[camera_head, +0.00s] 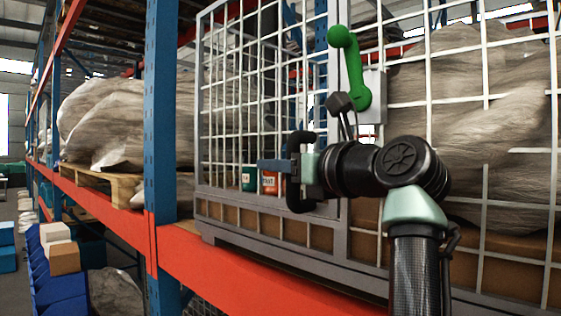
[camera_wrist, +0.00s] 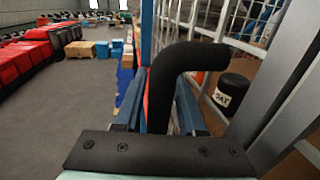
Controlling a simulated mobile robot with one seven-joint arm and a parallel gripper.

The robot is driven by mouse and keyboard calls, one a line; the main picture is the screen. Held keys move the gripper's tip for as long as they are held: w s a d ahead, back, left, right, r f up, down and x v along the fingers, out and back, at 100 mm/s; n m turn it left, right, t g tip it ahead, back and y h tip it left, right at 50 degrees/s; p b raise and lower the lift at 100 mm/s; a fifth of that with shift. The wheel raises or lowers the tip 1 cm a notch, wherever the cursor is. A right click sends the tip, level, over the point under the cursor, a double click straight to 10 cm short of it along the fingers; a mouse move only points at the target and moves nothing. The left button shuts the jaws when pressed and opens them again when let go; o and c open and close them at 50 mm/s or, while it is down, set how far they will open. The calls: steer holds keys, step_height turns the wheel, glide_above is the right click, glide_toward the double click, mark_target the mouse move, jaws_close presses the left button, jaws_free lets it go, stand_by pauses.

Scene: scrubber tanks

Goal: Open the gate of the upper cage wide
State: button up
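The upper cage (camera_head: 483,70) is a grey wire-mesh box on the rack. Its gate (camera_head: 203,120) is the grey-framed mesh panel on the left in the head view. The gate looks roughly in line with the cage front; I cannot tell if it is slightly ajar. A green lever (camera_head: 348,70) stands nearly upright on a pale plate right of the gate. A black bent pull handle (camera_head: 298,203) is on the gate's right side. My gripper (camera_wrist: 160,105) has its blue fingers on both sides of this handle (camera_wrist: 176,72), apparently shut on it, with no clear gap.
Small tins, one green (camera_head: 249,178) and one orange (camera_head: 270,182), stand inside the cage. A blue rack upright (camera_head: 161,110) and orange beam (camera_head: 265,283) are close by. Wrapped loads (camera_head: 125,115) sit to the left. The aisle floor (camera_wrist: 65,130) is open in the wrist view.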

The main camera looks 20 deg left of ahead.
steer(key=shift+s+d+r, duration=0.1)
steer(key=shift+d, duration=0.05)
jaws_close()
stand_by(1.1)
